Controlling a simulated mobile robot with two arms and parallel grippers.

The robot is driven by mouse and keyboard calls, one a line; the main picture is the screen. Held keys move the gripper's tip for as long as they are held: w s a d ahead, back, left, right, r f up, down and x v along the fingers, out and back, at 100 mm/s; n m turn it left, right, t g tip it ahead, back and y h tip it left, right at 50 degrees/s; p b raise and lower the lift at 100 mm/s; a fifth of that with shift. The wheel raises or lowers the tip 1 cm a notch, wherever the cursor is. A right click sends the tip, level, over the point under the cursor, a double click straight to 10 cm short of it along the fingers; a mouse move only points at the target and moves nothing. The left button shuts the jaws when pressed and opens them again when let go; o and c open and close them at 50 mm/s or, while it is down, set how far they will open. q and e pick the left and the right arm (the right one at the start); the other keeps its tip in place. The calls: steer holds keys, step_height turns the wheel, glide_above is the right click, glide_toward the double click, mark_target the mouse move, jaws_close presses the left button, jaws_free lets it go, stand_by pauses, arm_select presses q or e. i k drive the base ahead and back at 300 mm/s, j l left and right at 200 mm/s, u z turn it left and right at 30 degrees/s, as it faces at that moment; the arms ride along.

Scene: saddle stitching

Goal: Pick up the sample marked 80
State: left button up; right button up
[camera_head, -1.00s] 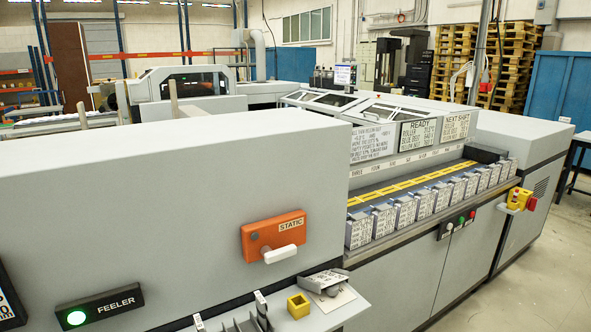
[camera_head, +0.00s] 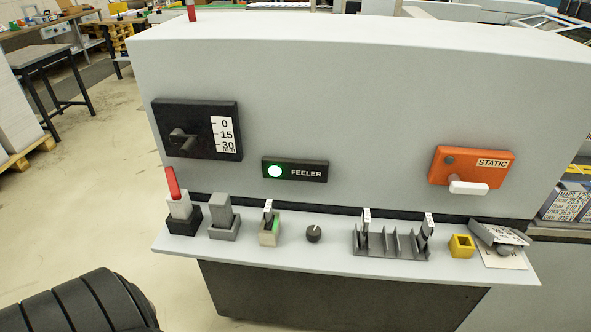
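Thin samples with white tags stand on the shelf of the grey machine. One tagged sample (camera_head: 365,228) stands at the left end of a dark slotted rack (camera_head: 392,250), and another (camera_head: 427,229) leans at its right end. A third white tag (camera_head: 268,206) sticks up from a small pale holder (camera_head: 269,238) with a green mark. The print on the tags is too small to read, so I cannot tell which is marked 80. Neither of my grippers is in view.
The shelf (camera_head: 340,267) also holds a red-topped block (camera_head: 178,208), a grey block (camera_head: 223,222), a dark knob (camera_head: 313,233), a yellow box (camera_head: 461,246) and a tilted grey device (camera_head: 498,236). Behind are a lit FEELER panel (camera_head: 295,170) and an orange STATIC box (camera_head: 470,165).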

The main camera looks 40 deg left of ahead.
mark_target(268, 215)
steer(key=i+l+u, duration=0.15)
steer(key=u, duration=1.4)
